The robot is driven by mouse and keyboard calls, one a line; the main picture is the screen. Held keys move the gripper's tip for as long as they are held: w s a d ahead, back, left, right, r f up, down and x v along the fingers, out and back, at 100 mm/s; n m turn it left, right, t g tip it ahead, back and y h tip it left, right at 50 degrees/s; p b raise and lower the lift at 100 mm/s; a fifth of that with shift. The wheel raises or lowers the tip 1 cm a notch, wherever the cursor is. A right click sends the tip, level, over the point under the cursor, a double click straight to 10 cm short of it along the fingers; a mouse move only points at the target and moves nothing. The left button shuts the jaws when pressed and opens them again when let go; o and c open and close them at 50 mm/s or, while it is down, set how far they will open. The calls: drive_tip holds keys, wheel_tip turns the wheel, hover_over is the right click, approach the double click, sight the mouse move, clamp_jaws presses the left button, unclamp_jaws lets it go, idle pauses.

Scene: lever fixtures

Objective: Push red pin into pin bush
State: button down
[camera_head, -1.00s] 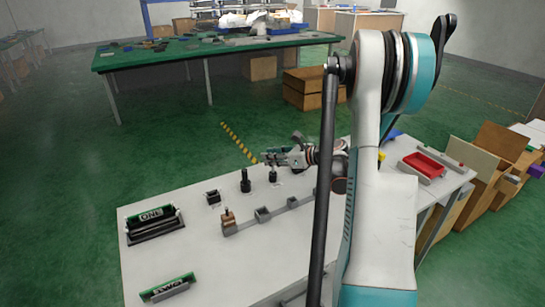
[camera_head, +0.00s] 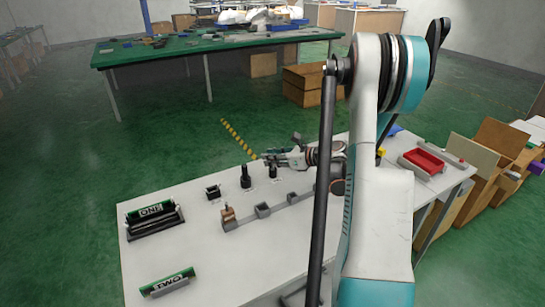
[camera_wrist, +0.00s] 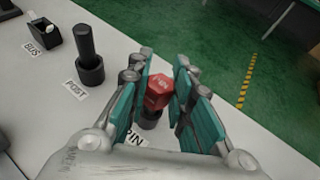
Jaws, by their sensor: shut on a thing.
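The red pin (camera_wrist: 157,92) shows in the wrist view as a faceted red head between my fingers. My gripper (camera_wrist: 160,85) is shut on it, with a teal-lined finger on each side. The dark round pin bush (camera_wrist: 149,119) is directly below the red head, at the label "PIN" (camera_wrist: 134,138). How far the pin sits in the bush is hidden by the head and fingers. In the head view my gripper (camera_head: 270,158) is just above the pin bush (camera_head: 273,172), and the red pin cannot be made out there.
A black post (camera_wrist: 87,50) labelled "POST" stands left of the bush, with a small black "BUS" fixture (camera_wrist: 40,35) beyond. A grey rail with blocks (camera_head: 263,211) lies in front. Racks "ONE" (camera_head: 152,219) and "TWO" (camera_head: 167,284) are left. A red tray (camera_head: 423,161) is right.

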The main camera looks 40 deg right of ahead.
drive_tip(key=shift+f, duration=0.35)
drive_tip(key=c, duration=1.3)
unclamp_jaws()
drive_tip(key=shift+c, duration=0.2)
drive_tip(key=shift+s, duration=0.1)
drive_tip(key=v, duration=1.2)
